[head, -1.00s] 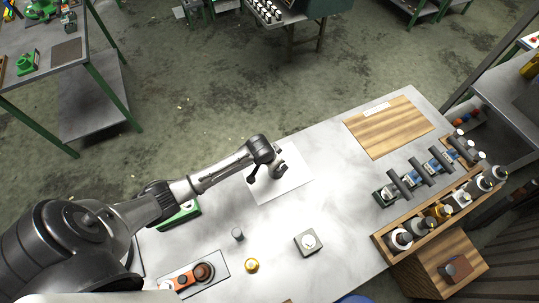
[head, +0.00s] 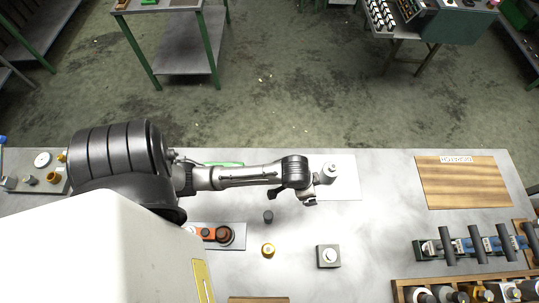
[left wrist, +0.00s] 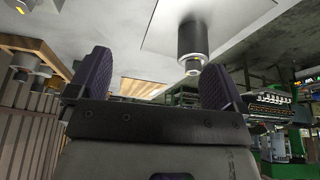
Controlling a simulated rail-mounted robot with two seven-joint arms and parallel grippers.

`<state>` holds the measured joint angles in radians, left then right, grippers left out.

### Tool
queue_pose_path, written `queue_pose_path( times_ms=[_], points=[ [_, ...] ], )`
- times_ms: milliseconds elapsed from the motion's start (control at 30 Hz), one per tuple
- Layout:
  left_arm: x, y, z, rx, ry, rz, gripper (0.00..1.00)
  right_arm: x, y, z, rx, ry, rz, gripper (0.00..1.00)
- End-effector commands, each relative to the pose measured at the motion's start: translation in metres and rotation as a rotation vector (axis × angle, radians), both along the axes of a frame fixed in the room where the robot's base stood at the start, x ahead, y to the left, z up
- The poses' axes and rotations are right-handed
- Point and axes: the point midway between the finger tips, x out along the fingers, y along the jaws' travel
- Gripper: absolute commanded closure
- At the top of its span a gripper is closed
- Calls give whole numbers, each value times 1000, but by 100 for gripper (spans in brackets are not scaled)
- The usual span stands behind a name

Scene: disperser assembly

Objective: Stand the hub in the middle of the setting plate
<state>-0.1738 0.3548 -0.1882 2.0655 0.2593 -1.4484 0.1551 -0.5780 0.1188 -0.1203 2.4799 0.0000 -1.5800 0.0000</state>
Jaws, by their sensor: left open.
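A grey metal cylinder with a narrower stub on top, which I take to be the hub (head: 329,171), stands upright on a pale flat sheet, probably the setting plate (head: 346,189). It looks near the sheet's middle. In the left wrist view, tilted over, the cylinder (left wrist: 192,40) stands on the pale sheet (left wrist: 158,32). My left gripper (head: 294,196) is open, just left of the cylinder in the head view. In the left wrist view its open fingers (left wrist: 155,78) hold nothing; the cylinder is beyond them, towards the right finger. My right gripper is not in view.
In front lie a small dark cylinder (head: 268,217), a yellow ring (head: 268,250), a square block with a white disc (head: 328,256) and a tray (head: 238,232) with orange and brown parts. A wooden board (head: 462,182) and a bottle rack (head: 400,286) stand right.

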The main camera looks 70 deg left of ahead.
Motion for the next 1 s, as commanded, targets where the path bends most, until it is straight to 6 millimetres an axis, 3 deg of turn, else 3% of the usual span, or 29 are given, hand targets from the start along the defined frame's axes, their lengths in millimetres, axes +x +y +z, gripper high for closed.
queue_pose_path(
  times_ms=[33,200,400,567,1000],
  points=[
    [-27,-13,2,-8,8,-10,3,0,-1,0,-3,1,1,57],
    [-94,-32,21,9,24,-15,3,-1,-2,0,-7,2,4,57],
    [-139,-35,42,32,41,5,3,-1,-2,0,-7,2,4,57],
    [-149,-35,48,41,46,11,3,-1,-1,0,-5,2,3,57],
    [-149,-35,48,41,46,11,3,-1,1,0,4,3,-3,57]
  ],
)
